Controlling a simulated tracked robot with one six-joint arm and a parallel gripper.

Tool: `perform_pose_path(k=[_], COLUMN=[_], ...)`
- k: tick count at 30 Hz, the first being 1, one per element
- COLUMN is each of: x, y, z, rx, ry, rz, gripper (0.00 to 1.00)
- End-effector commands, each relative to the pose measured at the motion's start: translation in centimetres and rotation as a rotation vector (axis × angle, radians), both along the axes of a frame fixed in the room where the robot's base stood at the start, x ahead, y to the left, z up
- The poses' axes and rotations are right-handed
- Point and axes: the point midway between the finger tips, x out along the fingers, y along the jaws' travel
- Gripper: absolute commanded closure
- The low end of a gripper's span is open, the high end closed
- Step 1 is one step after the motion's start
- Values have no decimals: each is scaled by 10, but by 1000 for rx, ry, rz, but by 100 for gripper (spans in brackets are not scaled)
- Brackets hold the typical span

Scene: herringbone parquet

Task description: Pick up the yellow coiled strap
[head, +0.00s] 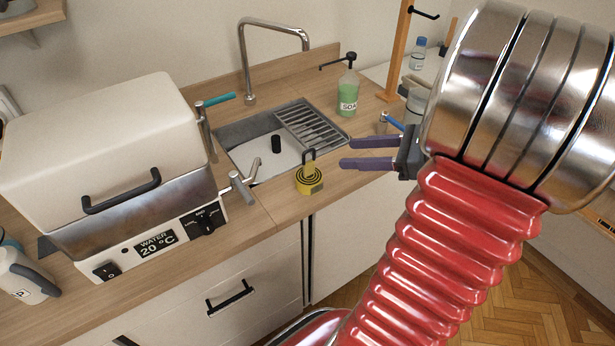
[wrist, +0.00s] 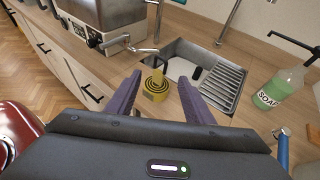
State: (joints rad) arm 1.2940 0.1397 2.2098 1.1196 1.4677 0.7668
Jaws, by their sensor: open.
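The yellow coiled strap (head: 309,185) sits on the wooden counter at the front edge of the sink, with its dark spiral facing forward and a dark loop on top. In the wrist view the strap (wrist: 155,88) shows beyond the fingers, nearer the left fingertip. My gripper (head: 345,153) is open and empty, to the right of the strap in the head view and apart from it. The two purple fingers also show in the wrist view (wrist: 160,82), pointing toward the strap and the sink.
A sink (head: 240,132) with a drying rack lies behind the strap. A green soap bottle (head: 348,92) stands right of the sink. A white water bath (head: 100,150) with protruding taps stands on the left. Bare counter (head: 262,212) lies left of the strap.

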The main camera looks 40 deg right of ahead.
Motion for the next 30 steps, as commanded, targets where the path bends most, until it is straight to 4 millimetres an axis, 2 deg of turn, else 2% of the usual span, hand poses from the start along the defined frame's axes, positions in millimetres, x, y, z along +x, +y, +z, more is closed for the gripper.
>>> perform_pose_path(k=[8,24,30], x=[6,61,69], y=[5,37,41], z=[-3,-29,-33], rx=[0,0,-2], ry=[1,1,1], rz=[5,5,3], gripper=[53,53,53])
